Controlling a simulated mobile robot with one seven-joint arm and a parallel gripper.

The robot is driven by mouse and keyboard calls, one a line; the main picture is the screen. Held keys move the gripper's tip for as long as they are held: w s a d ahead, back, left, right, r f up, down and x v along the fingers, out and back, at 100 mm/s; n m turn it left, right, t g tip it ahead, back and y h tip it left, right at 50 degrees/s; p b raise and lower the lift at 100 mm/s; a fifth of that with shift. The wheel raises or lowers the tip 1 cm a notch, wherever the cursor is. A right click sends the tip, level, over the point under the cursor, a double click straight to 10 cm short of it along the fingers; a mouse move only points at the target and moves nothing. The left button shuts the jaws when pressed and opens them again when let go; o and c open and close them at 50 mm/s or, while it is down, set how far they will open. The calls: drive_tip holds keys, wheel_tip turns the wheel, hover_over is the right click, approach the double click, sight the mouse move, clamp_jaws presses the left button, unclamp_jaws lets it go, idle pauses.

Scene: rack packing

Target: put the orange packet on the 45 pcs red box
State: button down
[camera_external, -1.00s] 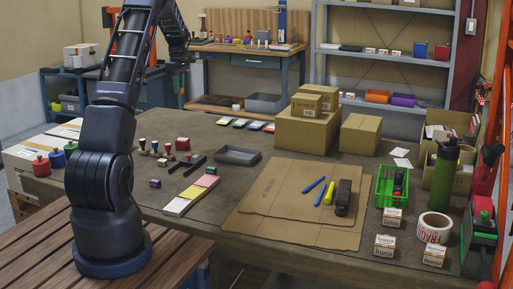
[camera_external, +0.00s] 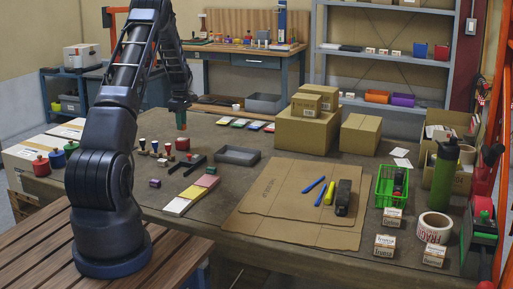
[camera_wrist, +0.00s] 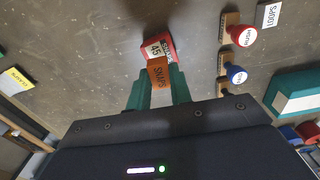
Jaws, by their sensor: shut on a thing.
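The orange packet (camera_wrist: 158,74), lettered SNAPS, is between the green fingers of my gripper (camera_wrist: 157,90) in the wrist view. My gripper is shut on it. The red box (camera_wrist: 170,43) with a white label reading 45 lies just beyond the packet, and the packet overlaps its near side in this view. I cannot tell whether they touch. In the outside view, my gripper (camera_external: 181,122) points down over the far left of the table. What looks like the red box (camera_external: 182,143) is just below its tips in the picture. The packet cannot be made out there.
Several stamps with round tops (camera_external: 154,146) stand left of the red box. A grey tray (camera_external: 237,156) and coloured cards (camera_external: 238,123) lie to its right. In the wrist view, a green box (camera_wrist: 297,92) is at right and a yellow card (camera_wrist: 14,80) at left.

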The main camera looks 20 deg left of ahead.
drive_tip(key=shift+f, duration=2.1)
drive_tip(key=c, duration=1.3)
unclamp_jaws()
drive_tip(key=shift+f, duration=0.1)
drive_tip(key=shift+o, duration=0.2)
